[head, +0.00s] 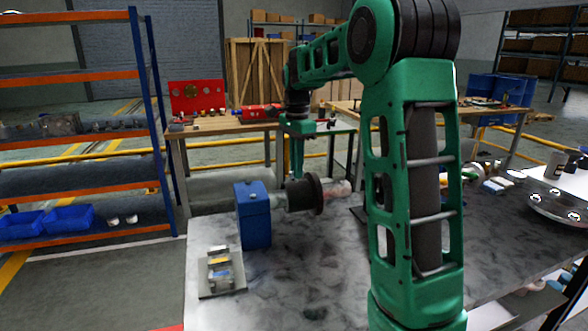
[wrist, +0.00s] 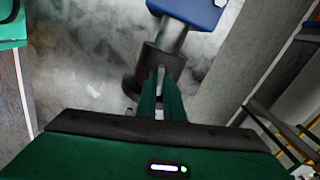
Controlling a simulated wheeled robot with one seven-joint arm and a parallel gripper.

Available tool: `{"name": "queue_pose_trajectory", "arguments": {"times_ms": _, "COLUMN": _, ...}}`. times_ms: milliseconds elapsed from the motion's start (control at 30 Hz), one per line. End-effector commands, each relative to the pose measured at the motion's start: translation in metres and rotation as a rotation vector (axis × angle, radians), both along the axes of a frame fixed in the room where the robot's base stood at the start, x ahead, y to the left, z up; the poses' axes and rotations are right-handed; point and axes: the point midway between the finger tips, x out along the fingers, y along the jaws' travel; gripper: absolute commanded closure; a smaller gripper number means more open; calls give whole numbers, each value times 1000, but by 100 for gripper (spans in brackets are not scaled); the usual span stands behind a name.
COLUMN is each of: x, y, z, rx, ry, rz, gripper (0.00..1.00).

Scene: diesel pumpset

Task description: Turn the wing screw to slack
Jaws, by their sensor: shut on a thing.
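A dark cylindrical sleeve with a wide flange (head: 317,194) sits on a shaft beside a blue block (head: 253,213) on the grey worktop. In the wrist view the dark sleeve (wrist: 152,60) lies just past my fingertips, and the blue block (wrist: 190,8) is at the top. My gripper (head: 298,175) points down onto the top of the sleeve. In the wrist view my gripper (wrist: 161,80) is shut on a small pale piece, the wing screw (wrist: 161,74). The fingers hide most of it, so its turn angle cannot be told.
A small plate with yellow and blue pieces (head: 221,272) lies on the worktop (head: 275,285) at front left. A round metal dish (head: 560,208) stands at the right. Shelving (head: 80,133) and a wooden bench (head: 225,127) stand behind. The worktop's front middle is mostly clear.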

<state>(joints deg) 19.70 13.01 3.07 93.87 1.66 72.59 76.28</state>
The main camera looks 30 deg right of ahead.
Motion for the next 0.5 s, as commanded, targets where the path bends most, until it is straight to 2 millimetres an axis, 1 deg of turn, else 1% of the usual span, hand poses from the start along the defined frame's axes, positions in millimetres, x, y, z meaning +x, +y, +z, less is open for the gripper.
{"name": "queue_pose_trajectory", "arguments": {"times_ms": 500, "x": 3, "y": 0, "z": 2, "rx": -4, "ry": -10, "rz": 477, "gripper": 100}}
